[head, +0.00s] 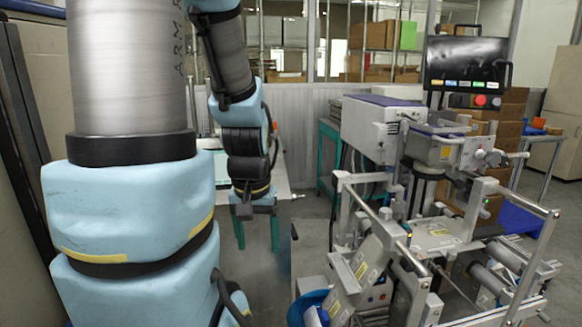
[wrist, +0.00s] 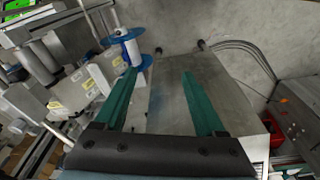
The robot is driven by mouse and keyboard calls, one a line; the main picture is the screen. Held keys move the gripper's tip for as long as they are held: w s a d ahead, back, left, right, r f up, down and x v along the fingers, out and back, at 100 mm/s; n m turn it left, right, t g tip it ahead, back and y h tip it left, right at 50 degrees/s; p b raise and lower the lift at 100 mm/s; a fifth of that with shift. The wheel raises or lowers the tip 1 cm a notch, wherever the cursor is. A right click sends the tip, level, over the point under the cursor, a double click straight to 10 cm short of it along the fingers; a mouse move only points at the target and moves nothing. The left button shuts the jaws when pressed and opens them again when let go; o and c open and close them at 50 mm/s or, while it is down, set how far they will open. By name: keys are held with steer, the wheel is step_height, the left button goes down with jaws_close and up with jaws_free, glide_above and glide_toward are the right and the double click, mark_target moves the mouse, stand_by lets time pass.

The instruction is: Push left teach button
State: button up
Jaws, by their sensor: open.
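My gripper (head: 257,234) hangs fingers down in the head view, left of the labelling machine (head: 435,150). Its two teal fingers are apart with nothing between them; they also show open in the wrist view (wrist: 159,76). A control strip with a red round button (head: 480,101) and smaller buttons sits under the dark monitor (head: 466,62) at upper right, well away from my gripper. I cannot make out which button is the left teach button. In the wrist view, a grey metal surface (wrist: 190,95) lies beneath the fingers.
Metal rails (head: 375,228) and rollers jut from the machine's front. A teal-legged table (head: 330,150) and cardboard boxes (head: 510,115) stand behind.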

jaws_close()
stand_by(0.3)
stand_by(1.0)
